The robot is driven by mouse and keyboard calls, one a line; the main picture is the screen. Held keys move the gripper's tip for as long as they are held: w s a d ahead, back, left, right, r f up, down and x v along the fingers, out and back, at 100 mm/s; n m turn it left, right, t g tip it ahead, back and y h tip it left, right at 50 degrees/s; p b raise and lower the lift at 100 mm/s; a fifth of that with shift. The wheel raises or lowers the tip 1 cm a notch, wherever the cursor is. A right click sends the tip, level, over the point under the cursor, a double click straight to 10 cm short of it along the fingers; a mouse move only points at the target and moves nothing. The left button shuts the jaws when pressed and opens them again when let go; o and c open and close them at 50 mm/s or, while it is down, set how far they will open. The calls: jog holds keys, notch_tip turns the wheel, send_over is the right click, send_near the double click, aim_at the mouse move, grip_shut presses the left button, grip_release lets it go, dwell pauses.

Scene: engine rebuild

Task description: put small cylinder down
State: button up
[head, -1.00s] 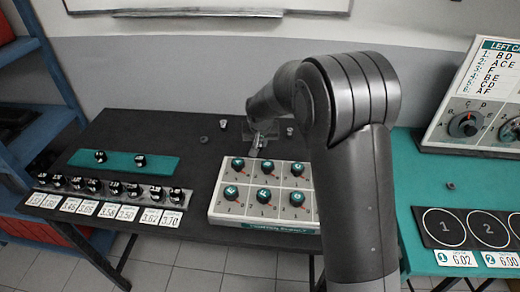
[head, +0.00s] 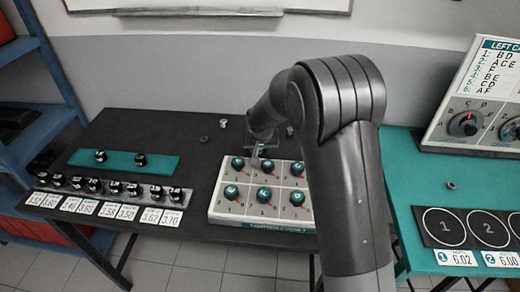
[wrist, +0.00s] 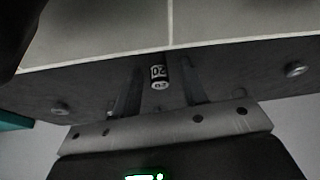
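The small cylinder (wrist: 159,77) shows in the wrist view, dark with a white band and black digits reading like 20. It is between the two fingers of my gripper (wrist: 161,75), with a visible gap on each side, so the gripper looks open around it. The dark table top (wrist: 235,75) lies behind it; whether the cylinder's base touches the table is unclear. In the head view my gripper (head: 259,152) is low over the dark table (head: 190,130), just behind the dial panel. I cannot make out the cylinder there.
The white dial panel (head: 228,207) with several knobs stands close in front of my gripper. Small metal pieces (head: 223,123) and (head: 204,139) lie to its left. A row of black cylinders with number cards (head: 100,207) and a teal strip (head: 122,165) are further left. A teal table (head: 405,190) stands right.

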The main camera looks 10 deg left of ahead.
jog(key=v, duration=1.2)
jog(key=shift+r, duration=0.25)
jog(key=s+d+r+m, duration=0.1)
jog(key=s+d+r, duration=0.9)
jog(key=s+d, duration=0.75)
jog(key=s, duration=0.5)
jog(key=s+d+t, duration=0.1)
jog(key=s+d, duration=0.3)
jog(key=s, duration=0.4)
jog(key=shift+s+d+r+m+h, duration=0.35)
jog(key=shift+s+m+h, duration=0.05)
jog(key=shift+o, duration=1)
